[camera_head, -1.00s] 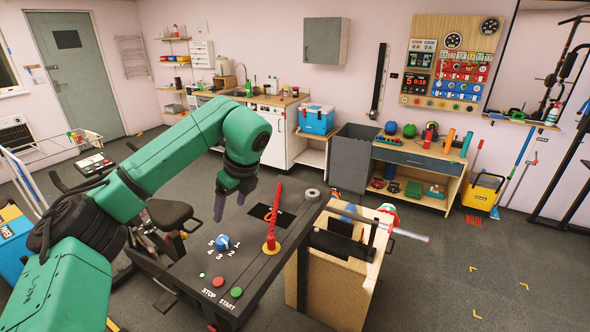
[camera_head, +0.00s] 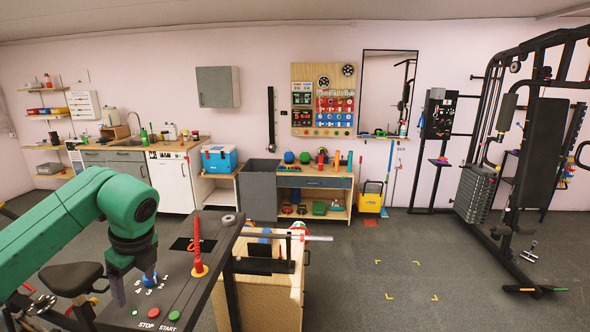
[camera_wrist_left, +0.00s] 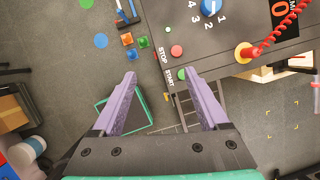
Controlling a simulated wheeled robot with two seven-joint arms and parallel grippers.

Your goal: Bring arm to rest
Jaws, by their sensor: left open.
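My left gripper (camera_head: 128,284) hangs from the green arm over the left side of the dark control panel (camera_head: 222,247). In the left wrist view its two purple fingers (camera_wrist_left: 162,80) are spread apart with nothing between them. The fingertips are near the panel's edge, by the red stop button (camera_wrist_left: 176,51) and the green start button (camera_wrist_left: 183,74). The blue dial (camera_wrist_left: 210,7) with numbers is at the top of that view, apart from the fingers. In the head view the wrist partly covers the dial area. My right gripper is not in view.
Small coloured blocks (camera_wrist_left: 127,39) lie below on the floor. Exercise equipment (camera_head: 480,190) stands far right. The floor at centre right (camera_head: 370,260) is clear.

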